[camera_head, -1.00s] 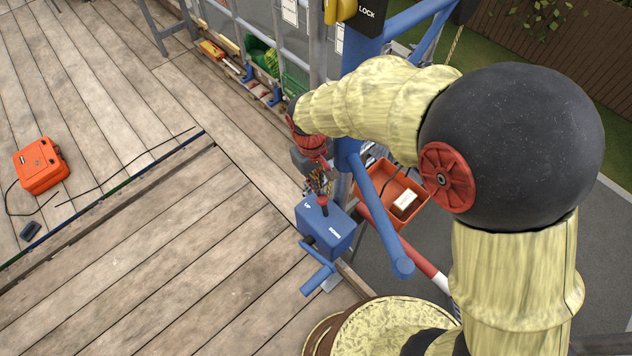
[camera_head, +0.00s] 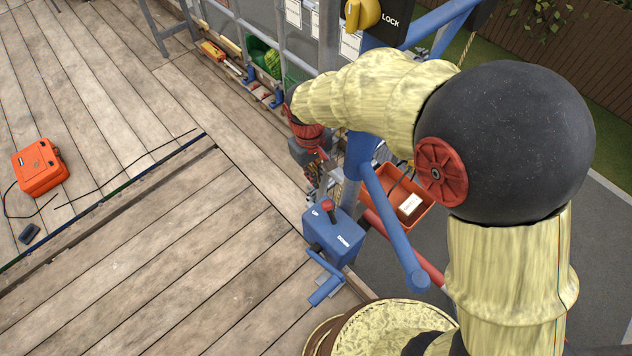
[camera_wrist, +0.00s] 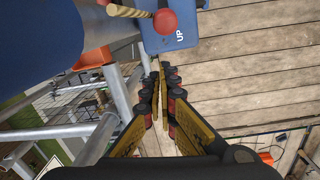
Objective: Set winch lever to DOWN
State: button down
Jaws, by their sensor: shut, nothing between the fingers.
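The blue winch box (camera_head: 338,243) is fixed at the deck edge, with UP printed on its left and DOWN on its right. Its lever, with a red knob (camera_head: 327,206), stands up from the top. In the wrist view, the red knob (camera_wrist: 165,21) leans over beside the UP label on the winch box (camera_wrist: 166,38). My gripper (camera_wrist: 160,68) is shut and empty, its fingertips a little short of the box and apart from the knob. In the head view my gripper (camera_head: 314,176) is just behind the lever, partly hidden among clutter.
A blue crank handle (camera_head: 322,285) sticks out in front of the box. A blue hoist arm (camera_head: 398,232) and an orange crate (camera_head: 427,205) are close at right. A yellow LOCK knob (camera_head: 362,15) is above. Open deck planks (camera_head: 200,265) lie left.

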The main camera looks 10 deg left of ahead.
aim_at(330, 213)
jog(key=shift+s+r, duration=0.5)
jog(key=shift+r, duration=4.05)
jog(key=f+b, duration=0.1)
jog(key=w+a+f+b, duration=0.1)
jog(key=f+b, duration=0.1)
jog(key=b, duration=0.1)
jog(key=shift+w+a+f, duration=0.2)
jog(key=shift+w+a, duration=0.1)
jog(key=d+f, duration=0.1)
jog(key=f, duration=0.2)
jog(key=s+d+f+p, duration=0.1)
jog(key=f, duration=0.1)
jog(key=s+f, duration=0.1)
jog(key=f, duration=0.2)
jog(key=shift+s+d+f, duration=0.25)
jog(key=shift+d+f, duration=0.05)
jog(key=shift+d, duration=0.1)
jog(key=shift+s+d, duration=0.1)
